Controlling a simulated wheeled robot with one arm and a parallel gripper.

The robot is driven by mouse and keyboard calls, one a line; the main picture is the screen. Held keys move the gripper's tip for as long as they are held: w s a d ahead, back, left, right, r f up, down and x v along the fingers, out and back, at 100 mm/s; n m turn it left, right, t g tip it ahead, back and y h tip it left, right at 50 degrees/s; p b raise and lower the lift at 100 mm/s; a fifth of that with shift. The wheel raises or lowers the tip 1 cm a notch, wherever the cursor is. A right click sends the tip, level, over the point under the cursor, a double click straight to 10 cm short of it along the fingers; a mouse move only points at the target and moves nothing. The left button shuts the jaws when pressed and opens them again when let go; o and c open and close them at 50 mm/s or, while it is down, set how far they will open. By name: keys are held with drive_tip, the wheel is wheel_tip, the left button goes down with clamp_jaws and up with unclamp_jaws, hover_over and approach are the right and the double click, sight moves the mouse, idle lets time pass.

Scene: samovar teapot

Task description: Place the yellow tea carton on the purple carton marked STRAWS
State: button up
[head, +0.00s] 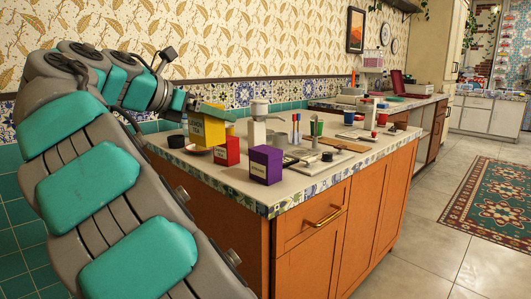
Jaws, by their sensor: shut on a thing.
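The yellow tea carton (207,131) is upright near the back left of the counter, behind the red carton. My gripper (208,110) is at its top and shut on it; the fingertips are hard to make out at this size. I cannot tell whether the carton's base touches the counter. The purple carton (265,166) stands upright near the counter's front left corner, to the right of and nearer than the yellow carton. Its top is bare, and white lettering on its front is too small to read.
A red carton (227,151) stands between the yellow and purple cartons. A white dispenser-like object (259,123) stands behind the purple one. Pens (296,128), a green cup (316,127) and a wooden board (344,145) are further right. The counter's front edge (310,190) is close to the purple carton.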

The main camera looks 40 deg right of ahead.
drive_tip(key=r+b+x, duration=0.1)
drive_tip(key=x, duration=0.4)
drive_tip(key=s+d+b+x, duration=0.1)
drive_tip(key=x, duration=0.5)
drive_tip(key=s+r+x, duration=0.1)
drive_tip(key=x, duration=0.4)
drive_tip(key=shift+d+r+b, duration=0.2)
drive_tip(key=shift+d+b, duration=0.2)
drive_tip(key=shift+f, duration=0.45)
drive_tip(key=o, duration=1.1)
drive_tip(key=shift+a+r, duration=0.1)
drive_tip(key=p+v, duration=0.1)
drive_tip(key=v, duration=1.1)
drive_tip(key=shift+w+p, duration=0.15)
drive_tip(key=shift+p, duration=0.25)
